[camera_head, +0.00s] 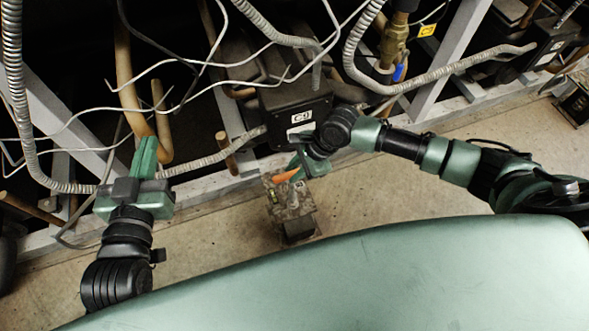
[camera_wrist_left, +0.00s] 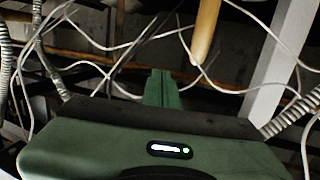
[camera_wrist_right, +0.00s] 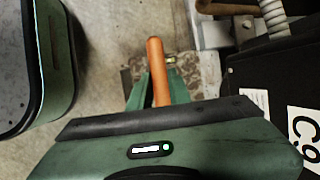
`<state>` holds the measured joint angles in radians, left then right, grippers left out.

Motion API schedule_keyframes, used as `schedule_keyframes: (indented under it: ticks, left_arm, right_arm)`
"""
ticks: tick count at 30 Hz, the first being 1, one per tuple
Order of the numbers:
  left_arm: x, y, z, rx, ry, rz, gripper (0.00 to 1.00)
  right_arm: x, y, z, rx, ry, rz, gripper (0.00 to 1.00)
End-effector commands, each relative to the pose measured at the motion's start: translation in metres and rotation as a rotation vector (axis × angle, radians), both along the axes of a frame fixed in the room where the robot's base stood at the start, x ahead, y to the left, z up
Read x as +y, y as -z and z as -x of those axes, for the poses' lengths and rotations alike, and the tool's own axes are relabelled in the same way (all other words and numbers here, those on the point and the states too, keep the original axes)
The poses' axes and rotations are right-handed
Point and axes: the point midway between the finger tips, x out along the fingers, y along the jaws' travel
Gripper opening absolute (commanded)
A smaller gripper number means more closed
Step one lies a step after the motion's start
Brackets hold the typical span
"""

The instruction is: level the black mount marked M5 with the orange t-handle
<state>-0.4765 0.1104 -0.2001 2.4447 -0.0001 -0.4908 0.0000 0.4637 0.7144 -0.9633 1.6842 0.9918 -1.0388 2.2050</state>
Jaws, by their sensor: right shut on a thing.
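The orange t-handle (camera_head: 286,176) is held in my right gripper (camera_head: 297,170) above a dark, worn mount (camera_head: 299,228). In the right wrist view the orange bar (camera_wrist_right: 155,70) lies between the fingers of my right gripper (camera_wrist_right: 157,95), with part of the mount's speckled top (camera_wrist_right: 205,72) behind it. A small yellow-green spot, perhaps a level vial, shows on the mount's top. No M5 mark is readable, and I cannot tell whether the handle's lower end touches the mount. My left gripper (camera_head: 147,152) is empty, its fingers together in the left wrist view (camera_wrist_left: 162,88).
A black box marked C9 (camera_head: 297,105) stands just behind the mount. A grey frame rail (camera_head: 220,172) runs behind it. Loose white wires (camera_head: 130,107) and ribbed conduits hang around my left gripper. Another dark mount (camera_head: 577,103) is at the far right. Concrete floor right of the mount is clear.

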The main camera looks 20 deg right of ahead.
Motion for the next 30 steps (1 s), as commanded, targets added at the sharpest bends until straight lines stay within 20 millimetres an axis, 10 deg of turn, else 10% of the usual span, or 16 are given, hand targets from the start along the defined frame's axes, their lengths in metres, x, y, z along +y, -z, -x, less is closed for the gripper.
schedule_keyframes:
  ticks: [30]
  left_arm:
    - [0.007,0.029,0.008,0.153,-0.011,-0.038,0.0]
  right_arm:
    - [0.001,0.001,0.0,-0.002,0.0,-0.001,0.0]
